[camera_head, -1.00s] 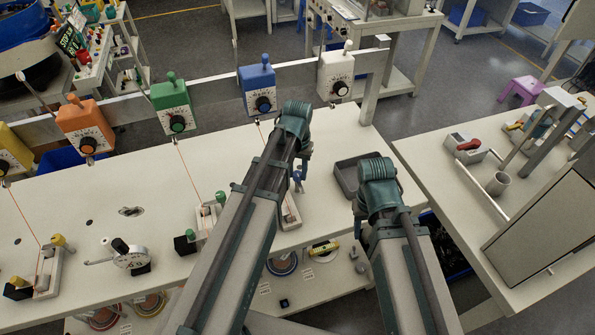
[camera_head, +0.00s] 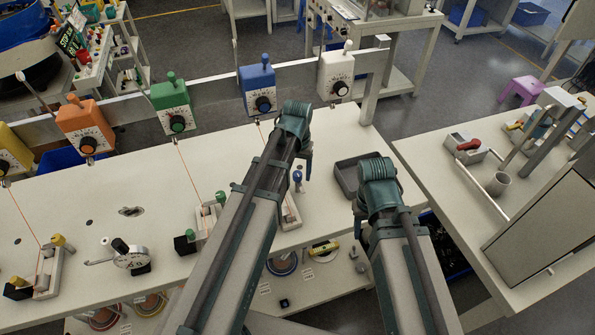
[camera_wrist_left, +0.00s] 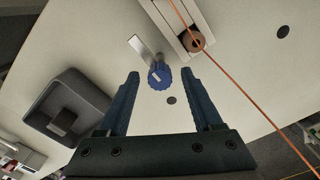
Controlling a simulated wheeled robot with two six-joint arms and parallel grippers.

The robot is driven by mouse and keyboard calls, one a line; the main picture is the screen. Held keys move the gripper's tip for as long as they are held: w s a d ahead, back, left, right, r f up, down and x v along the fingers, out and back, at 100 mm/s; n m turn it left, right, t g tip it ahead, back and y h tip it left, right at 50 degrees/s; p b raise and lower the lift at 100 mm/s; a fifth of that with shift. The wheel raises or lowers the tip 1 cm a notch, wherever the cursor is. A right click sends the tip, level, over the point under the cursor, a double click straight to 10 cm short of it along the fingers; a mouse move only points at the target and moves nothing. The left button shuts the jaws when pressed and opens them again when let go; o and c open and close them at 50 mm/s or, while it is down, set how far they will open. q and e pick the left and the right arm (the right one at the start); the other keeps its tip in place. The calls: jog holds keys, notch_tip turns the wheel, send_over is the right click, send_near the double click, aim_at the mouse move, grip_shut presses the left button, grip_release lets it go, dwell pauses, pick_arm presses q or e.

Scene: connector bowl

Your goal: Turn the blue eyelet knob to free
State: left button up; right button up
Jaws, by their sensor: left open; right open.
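The blue eyelet knob (camera_wrist_left: 159,77) is a ribbed round knob at the end of a pale metal strip, beside a light rail, in the left wrist view. In the head view the knob (camera_head: 297,177) stands above the white bench, right of my left arm. My left gripper (camera_wrist_left: 160,74) is open and empty, its two dark blue fingers on either side of the knob in the picture. I cannot tell whether they reach down to it. In the head view a finger of my left gripper (camera_head: 309,163) shows just right of the knob. My right gripper is hidden behind its arm.
An orange line (camera_wrist_left: 245,90) runs past a brown round piece (camera_wrist_left: 194,42) on the rail. A dark grey tray (camera_head: 347,178) lies right of the knob. The blue dial box (camera_head: 259,90) hangs at the bench's back.

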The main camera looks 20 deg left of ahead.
aim_at(298, 174)
pick_arm(q)
notch_tip(298, 174, up, 14)
jog(key=p, duration=1.3)
jog(key=shift+p, duration=0.4)
jog(key=shift+f, duration=0.15)
jog(key=s+d+f+m+y+b, duration=0.1)
jog(key=s+d+f+m+b, duration=0.3)
jog(key=s+d+f+b, duration=0.6)
jog(key=s+f+b, duration=0.3)
jog(key=s, duration=0.1)
jog(key=shift+s+d+f+b, duration=0.2)
jog(key=shift+s+d+b, duration=0.05)
jog(key=shift+b, duration=0.05)
